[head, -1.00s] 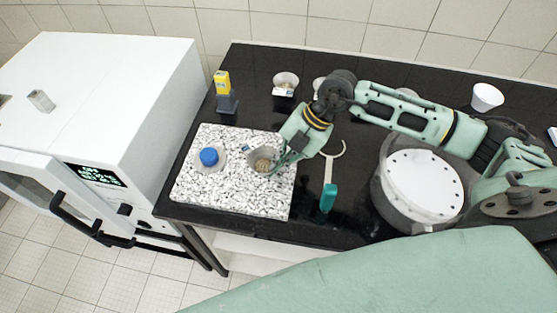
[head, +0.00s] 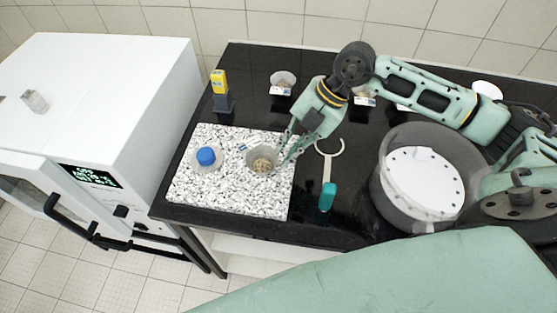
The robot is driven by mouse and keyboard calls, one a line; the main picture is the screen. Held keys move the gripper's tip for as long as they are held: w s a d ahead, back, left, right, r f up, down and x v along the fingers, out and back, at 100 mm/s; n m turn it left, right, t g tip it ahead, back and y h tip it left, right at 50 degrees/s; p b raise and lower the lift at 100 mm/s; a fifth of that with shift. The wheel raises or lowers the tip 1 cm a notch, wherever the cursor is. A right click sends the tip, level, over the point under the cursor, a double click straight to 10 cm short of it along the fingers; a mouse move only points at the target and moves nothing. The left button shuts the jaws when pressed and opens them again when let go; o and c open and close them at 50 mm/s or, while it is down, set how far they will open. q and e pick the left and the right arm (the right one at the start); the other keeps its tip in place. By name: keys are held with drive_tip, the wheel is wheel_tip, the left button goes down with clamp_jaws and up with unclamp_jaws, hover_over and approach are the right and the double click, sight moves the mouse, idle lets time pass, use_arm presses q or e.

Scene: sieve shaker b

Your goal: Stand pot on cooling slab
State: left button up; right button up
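The pot (head: 262,160), a small grey bowl with grainy tan contents, stands upright on the right part of the speckled cooling slab (head: 225,200). My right gripper (head: 286,150) is just to the right of the pot, at its rim, with its fingers spread. The fingers look apart from the pot, though a light touch cannot be ruled out. A second round vessel with a blue lid (head: 206,156) sits on the left part of the slab. My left gripper does not show.
A yellow-topped device (head: 220,90) stands behind the slab. Labelled cups (head: 283,82) stand along the back. A tool with a teal handle (head: 327,195) lies right of the slab, then a large round sieve pan (head: 420,185). A white oven (head: 110,110) stands left.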

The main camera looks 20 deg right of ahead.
drive_tip(key=b+v, duration=0.1)
drive_tip(key=v, duration=0.5)
drive_tip(key=shift+r, duration=0.2)
drive_tip(key=shift+s+d, duration=0.1)
